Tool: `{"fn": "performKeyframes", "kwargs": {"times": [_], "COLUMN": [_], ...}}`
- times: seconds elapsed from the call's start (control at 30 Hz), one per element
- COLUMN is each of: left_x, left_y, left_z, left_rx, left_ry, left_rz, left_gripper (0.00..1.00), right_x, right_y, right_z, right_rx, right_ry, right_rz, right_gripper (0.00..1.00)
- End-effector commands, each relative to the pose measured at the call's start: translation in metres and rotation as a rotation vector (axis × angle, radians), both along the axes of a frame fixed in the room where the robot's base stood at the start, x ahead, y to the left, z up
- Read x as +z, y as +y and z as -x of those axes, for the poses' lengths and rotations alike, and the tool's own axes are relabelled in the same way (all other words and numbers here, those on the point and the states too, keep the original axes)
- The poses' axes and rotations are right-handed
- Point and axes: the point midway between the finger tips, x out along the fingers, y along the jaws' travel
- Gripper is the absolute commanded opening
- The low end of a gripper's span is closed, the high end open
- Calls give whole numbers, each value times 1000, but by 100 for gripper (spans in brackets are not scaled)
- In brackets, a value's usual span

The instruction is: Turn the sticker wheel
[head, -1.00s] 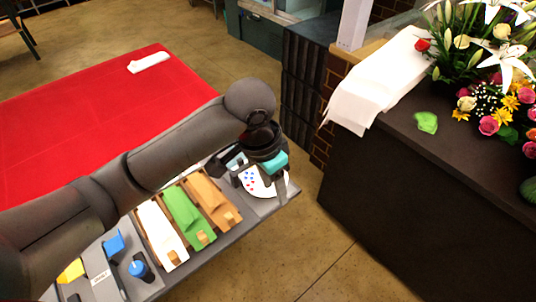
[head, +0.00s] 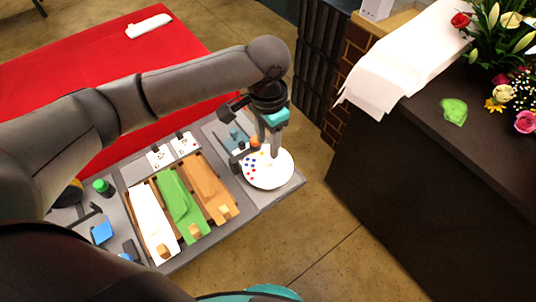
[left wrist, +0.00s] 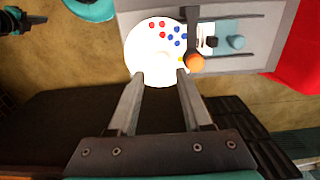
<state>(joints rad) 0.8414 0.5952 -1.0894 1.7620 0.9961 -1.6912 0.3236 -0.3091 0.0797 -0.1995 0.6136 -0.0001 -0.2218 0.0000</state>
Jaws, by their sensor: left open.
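The sticker wheel (head: 279,178) is a white disc with red, blue and yellow dots at the right end of the grey worktop. It also shows in the left wrist view (left wrist: 148,45). My left gripper (head: 272,152) is over the wheel, fingers pointing down.
An orange-tipped dark bracket (left wrist: 194,45) reaches over the wheel's edge. White, green (head: 180,207) and orange paper stacks lie in wooden holders beside it. A dark counter (head: 420,170) with flowers and white paper stands to the right. Open floor lies between.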

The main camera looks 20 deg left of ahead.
Motion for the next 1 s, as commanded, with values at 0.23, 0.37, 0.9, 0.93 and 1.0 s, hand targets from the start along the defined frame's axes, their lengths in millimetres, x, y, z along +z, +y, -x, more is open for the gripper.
{"fn": "performKeyframes", "kwargs": {"times": [0.23, 0.37, 0.9, 0.93, 1.0], "left_x": [-43, -53, -56, -56, -56], "left_y": [0, 0, 0, 0, 0], "left_z": [1, 0, 0, 0, 0], "left_rx": [-1, -1, -1, -1, -1], "left_ry": [1, 0, -2, -2, -2], "left_rz": [0, 0, 1, 1, 0], "left_gripper": [49, 49, 27, 23, 16], "right_x": [-9, -10, -10, -10, -10], "right_y": [1, 1, 1, 1, 1], "right_z": [-13, -13, -13, -12, -12], "right_rx": [1, 1, 1, 1, 1], "right_ry": [-21, -22, -21, -21, -21], "right_rz": [-2, -3, -2, -2, -2], "right_gripper": [0, 0, 0, 0, 0]}}
